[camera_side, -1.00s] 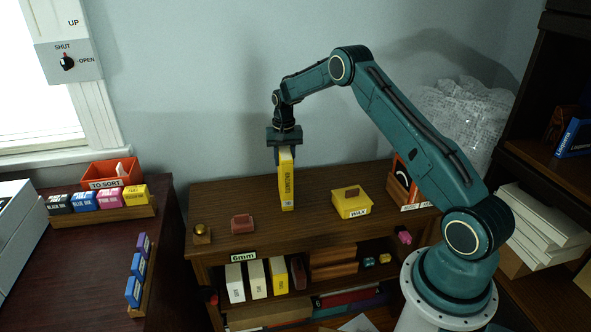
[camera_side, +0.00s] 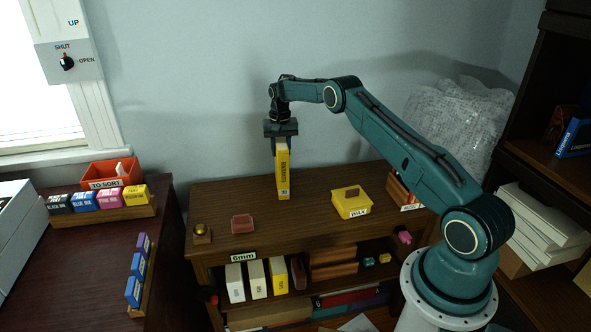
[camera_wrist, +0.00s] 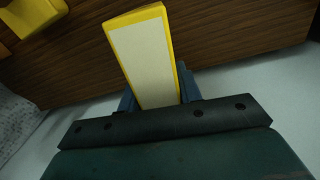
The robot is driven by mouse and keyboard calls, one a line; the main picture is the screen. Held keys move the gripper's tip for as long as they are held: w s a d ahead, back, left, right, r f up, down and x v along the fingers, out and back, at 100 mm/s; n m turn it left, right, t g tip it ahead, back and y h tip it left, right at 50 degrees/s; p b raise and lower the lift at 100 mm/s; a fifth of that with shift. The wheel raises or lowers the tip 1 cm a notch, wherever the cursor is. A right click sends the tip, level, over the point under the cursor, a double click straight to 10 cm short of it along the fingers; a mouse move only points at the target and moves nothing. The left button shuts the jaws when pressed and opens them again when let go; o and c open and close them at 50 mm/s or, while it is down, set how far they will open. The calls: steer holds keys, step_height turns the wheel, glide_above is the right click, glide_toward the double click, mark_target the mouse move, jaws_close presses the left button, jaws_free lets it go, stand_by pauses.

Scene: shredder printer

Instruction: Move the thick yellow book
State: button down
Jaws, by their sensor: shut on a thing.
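A thick yellow book (camera_side: 283,173) is held upright with its lettered spine facing the side camera. My gripper (camera_side: 282,141) is shut on its upper end, above the wooden cabinet top. The side view does not clearly show whether the book's lower end touches the cabinet top. In the wrist view the book (camera_wrist: 143,58) sticks out from between my jaws (camera_wrist: 158,98), its pale page edges framed by the yellow cover. The jaws' inner faces are mostly hidden.
On the cabinet top (camera_side: 310,210) stand a yellow wax box (camera_side: 352,205), a reddish block (camera_side: 242,224) and a small brass-topped piece (camera_side: 201,232). Several books (camera_side: 257,279) stand on the shelf below, under a "6mm" label (camera_side: 243,256). The top between book and wax box is clear.

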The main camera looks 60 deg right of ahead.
steer(key=shift+w+d, duration=0.25)
steer(key=shift+d, duration=0.05)
stand_by(0.4)
steer(key=c, duration=0.9)
jaws_free()
steer(key=shift+r, duration=0.2)
step_height(320, 180, up, 12)
steer(key=shift+r, duration=0.7)
steer(key=shift+r, duration=0.1)
